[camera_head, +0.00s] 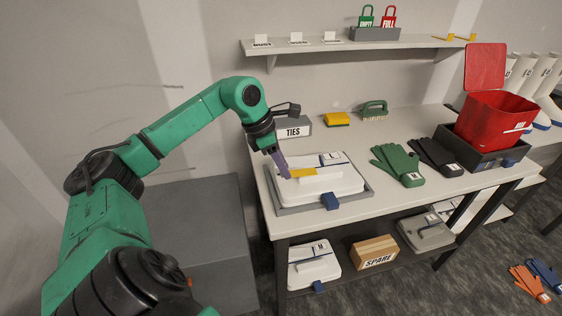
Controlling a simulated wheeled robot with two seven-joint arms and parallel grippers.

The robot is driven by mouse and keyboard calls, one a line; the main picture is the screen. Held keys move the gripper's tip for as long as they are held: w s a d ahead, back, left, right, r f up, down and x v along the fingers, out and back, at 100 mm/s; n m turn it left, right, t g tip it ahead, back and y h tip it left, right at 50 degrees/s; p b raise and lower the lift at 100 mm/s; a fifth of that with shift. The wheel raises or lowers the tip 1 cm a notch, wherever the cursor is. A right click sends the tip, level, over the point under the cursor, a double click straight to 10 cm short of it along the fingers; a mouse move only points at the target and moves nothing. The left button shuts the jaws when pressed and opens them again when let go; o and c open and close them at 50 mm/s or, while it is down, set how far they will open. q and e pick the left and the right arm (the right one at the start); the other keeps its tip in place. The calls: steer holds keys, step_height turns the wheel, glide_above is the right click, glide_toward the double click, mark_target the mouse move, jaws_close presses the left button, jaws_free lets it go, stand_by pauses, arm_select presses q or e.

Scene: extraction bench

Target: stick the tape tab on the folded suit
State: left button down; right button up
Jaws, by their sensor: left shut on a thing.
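The folded white suit (335,186) lies on a grey tray (367,190) at the left end of the bench. A small label with a dark blue mark shows on its far part. My left gripper (285,172) reaches down over the suit's left part and is shut on the yellow tape tab (302,172). The tab points right, at or just above the suit; I cannot tell whether it touches. My right gripper is not in view.
Green gloves (398,165) and dark gloves (433,155) lie to the right, before an open red bin (492,120). A shelf (350,44) hangs above.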

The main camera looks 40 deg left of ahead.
arm_select(q)
steer(key=shift+s+f+b, duration=0.1)
steer(key=shift+f+b, duration=0.25)
steer(key=b, duration=0.4)
glide_above(287, 193)
steer(key=f, duration=0.2)
steer(key=s+f, duration=0.1)
steer(key=f, duration=0.1)
steer(key=shift+a, duration=0.4)
steer(key=shift+f+b, duration=0.35)
steer(key=shift+f, duration=0.3)
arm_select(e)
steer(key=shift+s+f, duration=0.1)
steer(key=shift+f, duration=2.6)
arm_select(q)
steer(key=shift+f+b, duration=0.45)
steer(key=shift+f, duration=0.15)
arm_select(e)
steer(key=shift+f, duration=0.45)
arm_select(q)
steer(key=c, duration=0.5)
jaws_free()
